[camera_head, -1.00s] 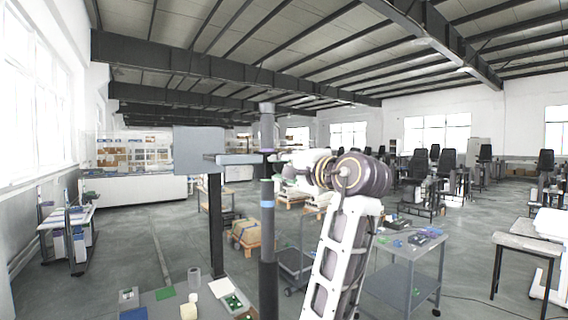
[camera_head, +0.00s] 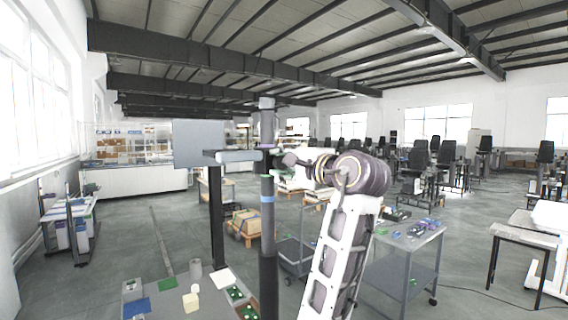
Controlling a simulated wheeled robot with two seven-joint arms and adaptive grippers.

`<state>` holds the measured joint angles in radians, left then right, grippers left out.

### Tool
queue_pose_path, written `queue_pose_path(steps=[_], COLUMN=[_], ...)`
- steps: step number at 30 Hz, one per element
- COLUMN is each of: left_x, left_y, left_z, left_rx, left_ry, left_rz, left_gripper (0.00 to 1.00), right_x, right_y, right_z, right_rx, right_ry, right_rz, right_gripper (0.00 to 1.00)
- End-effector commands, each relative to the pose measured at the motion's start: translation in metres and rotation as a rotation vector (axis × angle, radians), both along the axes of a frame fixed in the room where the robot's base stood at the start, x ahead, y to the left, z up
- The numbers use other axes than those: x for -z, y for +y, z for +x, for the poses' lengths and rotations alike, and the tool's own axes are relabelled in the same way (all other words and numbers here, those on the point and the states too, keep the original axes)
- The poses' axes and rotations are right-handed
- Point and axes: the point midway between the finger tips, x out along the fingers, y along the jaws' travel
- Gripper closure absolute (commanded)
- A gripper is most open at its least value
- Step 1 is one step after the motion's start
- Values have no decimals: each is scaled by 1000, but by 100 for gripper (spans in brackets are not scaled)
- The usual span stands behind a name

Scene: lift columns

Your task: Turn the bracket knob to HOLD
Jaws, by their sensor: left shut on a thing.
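A lift column (camera_head: 268,230) stands upright at the centre, dark below with a blue band and a lighter grey tube above. A bracket arm (camera_head: 238,156) reaches left from it, beside a grey panel (camera_head: 198,143). My left gripper (camera_head: 279,159) is at the right side of the column at bracket height, small and dark. It is shut on the bracket knob, which the fingers and wrist mostly hide. The knob's marks, including HOLD, cannot be read. My right gripper is not in view.
A workbench (camera_head: 165,296) at the lower left carries small blocks, green and blue pads and trays. A grey cart (camera_head: 400,262) with small parts stands at the right. A second dark post (camera_head: 216,215) stands left of the column. Chairs fill the back right.

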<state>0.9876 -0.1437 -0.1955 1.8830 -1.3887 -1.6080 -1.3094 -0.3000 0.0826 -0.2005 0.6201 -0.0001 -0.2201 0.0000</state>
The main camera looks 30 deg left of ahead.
Motion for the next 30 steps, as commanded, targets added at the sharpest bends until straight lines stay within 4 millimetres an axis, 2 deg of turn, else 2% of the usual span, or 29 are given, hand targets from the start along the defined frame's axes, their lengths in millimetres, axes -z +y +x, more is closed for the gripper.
queue_pose_path(steps=[1, 6, 20, 26, 30], left_x=[-1, 0, 0, 0, 0], left_y=[0, 0, -5, -20, -37], left_z=[0, 0, -1, -8, -14], left_rx=[1, 1, 1, 2, 3], left_ry=[-1, 0, 0, -1, 0], left_rz=[2, 1, 1, 0, 1], left_gripper=[64, 45, 45, 45, 45], right_x=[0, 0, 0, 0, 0], right_y=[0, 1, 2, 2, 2], right_z=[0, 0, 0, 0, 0], right_rx=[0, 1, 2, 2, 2], right_ry=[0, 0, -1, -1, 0], right_rz=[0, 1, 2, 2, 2], right_gripper=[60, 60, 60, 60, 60])
